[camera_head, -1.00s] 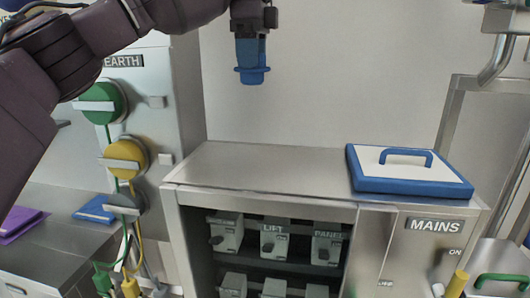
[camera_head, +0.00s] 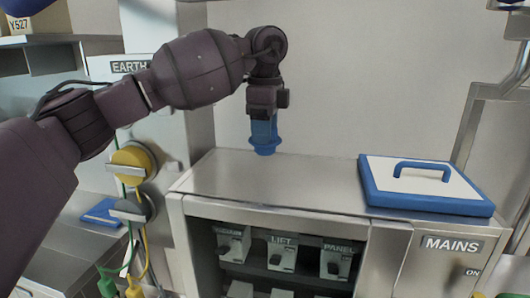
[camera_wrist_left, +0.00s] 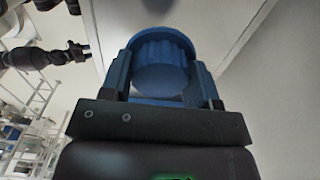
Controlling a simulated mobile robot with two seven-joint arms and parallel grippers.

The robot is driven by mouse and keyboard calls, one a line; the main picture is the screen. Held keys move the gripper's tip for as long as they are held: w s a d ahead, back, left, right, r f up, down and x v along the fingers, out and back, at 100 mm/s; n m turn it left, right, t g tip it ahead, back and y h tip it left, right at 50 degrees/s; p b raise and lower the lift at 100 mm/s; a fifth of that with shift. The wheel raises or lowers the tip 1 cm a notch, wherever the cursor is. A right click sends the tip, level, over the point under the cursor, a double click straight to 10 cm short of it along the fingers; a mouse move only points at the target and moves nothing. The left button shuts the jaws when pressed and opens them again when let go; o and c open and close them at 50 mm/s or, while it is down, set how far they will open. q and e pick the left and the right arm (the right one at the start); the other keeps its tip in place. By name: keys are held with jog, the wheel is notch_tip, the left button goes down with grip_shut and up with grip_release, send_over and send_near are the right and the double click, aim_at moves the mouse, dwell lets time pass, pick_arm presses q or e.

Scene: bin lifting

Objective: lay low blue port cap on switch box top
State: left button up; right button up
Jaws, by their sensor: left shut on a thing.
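The blue port cap (camera_head: 265,143) hangs flange-down from my left gripper (camera_head: 265,118), in the head view. It is just above the back part of the bare steel switch box top (camera_head: 270,178); I cannot tell whether it touches. In the left wrist view the round blue cap (camera_wrist_left: 162,62) sits between the two fingers of my left gripper (camera_wrist_left: 162,85), which are shut on it. My right gripper is not identifiable in the head view.
A blue-edged white lid with a blue handle (camera_head: 424,182) lies on the right part of the box top. Labelled switches (camera_head: 282,254) sit in the open front below. The EARTH panel (camera_head: 160,110) stands at the left. The middle of the top is clear.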

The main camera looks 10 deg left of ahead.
aim_at(265, 155)
pick_arm(q)
notch_tip(265, 155, down, 6)
jog(key=shift+r+p, duration=0.15)
jog(key=shift+p, duration=0.35)
pick_arm(e)
jog(key=shift+s, duration=0.3)
pick_arm(q)
jog(key=shift+f, duration=0.2)
jog(key=shift+f, duration=0.15)
jog(key=o, duration=0.8)
jog(key=shift+o, duration=1.4)
pick_arm(e)
jog(key=shift+w+r, duration=0.15)
jog(key=shift+r, duration=0.1)
jog(key=shift+r, duration=0.1)
